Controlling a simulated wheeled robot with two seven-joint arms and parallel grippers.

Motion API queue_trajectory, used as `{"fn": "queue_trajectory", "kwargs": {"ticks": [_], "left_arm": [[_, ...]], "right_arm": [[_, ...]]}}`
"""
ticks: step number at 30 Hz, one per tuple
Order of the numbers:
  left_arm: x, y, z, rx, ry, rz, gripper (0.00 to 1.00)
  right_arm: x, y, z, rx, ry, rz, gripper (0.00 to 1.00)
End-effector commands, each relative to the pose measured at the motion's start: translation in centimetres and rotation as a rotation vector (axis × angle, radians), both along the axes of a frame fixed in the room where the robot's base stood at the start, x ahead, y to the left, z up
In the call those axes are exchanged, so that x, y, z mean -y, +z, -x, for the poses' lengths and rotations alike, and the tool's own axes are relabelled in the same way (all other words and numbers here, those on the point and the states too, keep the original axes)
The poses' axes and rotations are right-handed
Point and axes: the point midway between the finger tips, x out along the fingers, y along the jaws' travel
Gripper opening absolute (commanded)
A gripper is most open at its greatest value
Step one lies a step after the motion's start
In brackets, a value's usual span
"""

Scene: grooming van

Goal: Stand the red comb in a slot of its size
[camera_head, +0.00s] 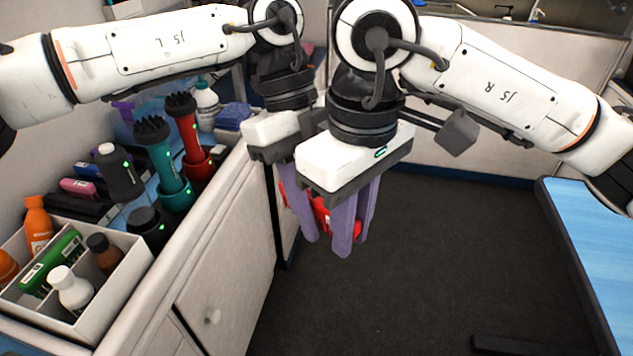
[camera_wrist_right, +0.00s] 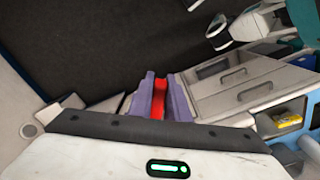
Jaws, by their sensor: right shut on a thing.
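The red comb (camera_head: 321,214) is between the purple fingers of my right gripper (camera_head: 347,228), which is shut on it above the dark floor. In the right wrist view the comb (camera_wrist_right: 160,98) shows as a red strip between the fingers (camera_wrist_right: 160,95). My left gripper (camera_head: 301,208) is just left of and behind the right one. Its far finger is hidden, so I cannot tell whether it is open or touches the comb. Some red also shows left of the left fingers. I cannot make out a comb slot in either view.
A cabinet (camera_head: 235,270) stands below. A blue-topped table (camera_head: 580,235) is at right. Floor between is mostly clear.

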Motion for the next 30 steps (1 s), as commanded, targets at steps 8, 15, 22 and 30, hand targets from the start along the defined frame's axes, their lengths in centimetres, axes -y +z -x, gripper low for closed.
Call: {"fn": "queue_trajectory", "kwargs": {"ticks": [8, 15, 22, 30], "left_arm": [[0.09, -0.34, 0.09, 0.001, 0.0, 0.001, 0.38], [0.09, -0.32, 0.08, 0.001, 0.0, 0.001, 0.07], [0.22, -0.26, 0.03, 0.003, 0.001, 0.005, 0.0], [0.13, -0.28, 0.07, 0.001, 0.0, 0.003, 0.0]], "right_arm": [[-0.01, 0.01, -0.01, 0.0, 0.0, 0.0, 0.0], [-0.04, 0.01, 0.02, -0.001, 0.002, -0.001, 0.0], [-0.16, 0.02, 0.11, 0.0, 0.006, -0.004, 0.31], [-0.06, 0.01, 0.04, 0.0, 0.002, -0.001, 0.37]]}}
